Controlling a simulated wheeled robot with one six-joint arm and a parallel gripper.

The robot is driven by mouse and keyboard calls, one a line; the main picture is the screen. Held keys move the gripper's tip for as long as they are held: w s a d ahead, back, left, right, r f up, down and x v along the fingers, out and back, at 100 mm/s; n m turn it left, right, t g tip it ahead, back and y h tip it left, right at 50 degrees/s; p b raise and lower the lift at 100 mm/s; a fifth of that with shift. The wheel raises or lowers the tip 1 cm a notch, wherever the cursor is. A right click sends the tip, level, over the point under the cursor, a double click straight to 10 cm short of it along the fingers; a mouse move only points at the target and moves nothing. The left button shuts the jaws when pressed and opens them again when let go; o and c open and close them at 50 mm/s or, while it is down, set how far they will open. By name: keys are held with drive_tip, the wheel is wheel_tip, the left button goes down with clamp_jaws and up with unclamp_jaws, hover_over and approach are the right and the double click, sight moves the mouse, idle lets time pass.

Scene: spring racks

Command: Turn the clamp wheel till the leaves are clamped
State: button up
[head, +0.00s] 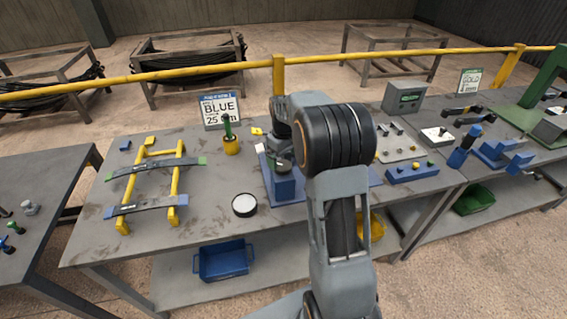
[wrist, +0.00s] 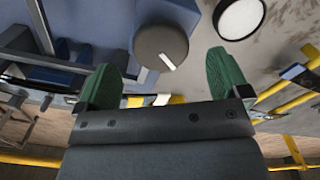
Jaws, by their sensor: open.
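The clamp wheel, a grey round disc with a white mark (wrist: 158,48), shows in the wrist view just beyond and between my fingertips. My gripper (wrist: 164,78) has two green-padded fingers spread apart with nothing held between them. The blue clamp (head: 285,188) stands on the middle table in the head view, partly hidden by my arm. Its blue body (wrist: 92,22) also shows in the wrist view. A dark curved leaf with green ends (head: 150,166) and one with blue ends (head: 143,207) lie across a yellow rack (head: 176,180). I cannot tell what leaves sit in the clamp.
A round white-topped, dark-rimmed disc (head: 244,204) lies left of the clamp; it also shows in the wrist view (wrist: 240,17). A yellow cup with a green tool (head: 231,144) and a BLUE sign (head: 220,110) stand behind it. A blue bin (head: 222,262) sits on the shelf below.

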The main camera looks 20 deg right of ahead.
sight(283, 166)
drive_tip(key=shift+f, duration=1.75)
drive_tip(key=c, duration=0.9)
drive_tip(key=shift+m, duration=0.3)
drive_tip(key=m+b, duration=0.1)
drive_tip(key=m, duration=0.3)
drive_tip(key=shift+a+m, duration=0.1)
drive_tip(key=shift+m, duration=0.2)
drive_tip(key=m, duration=0.5)
drive_tip(key=shift+r+b, duration=0.1)
drive_tip(key=shift+b, duration=0.2)
drive_tip(key=shift+m, duration=0.4)
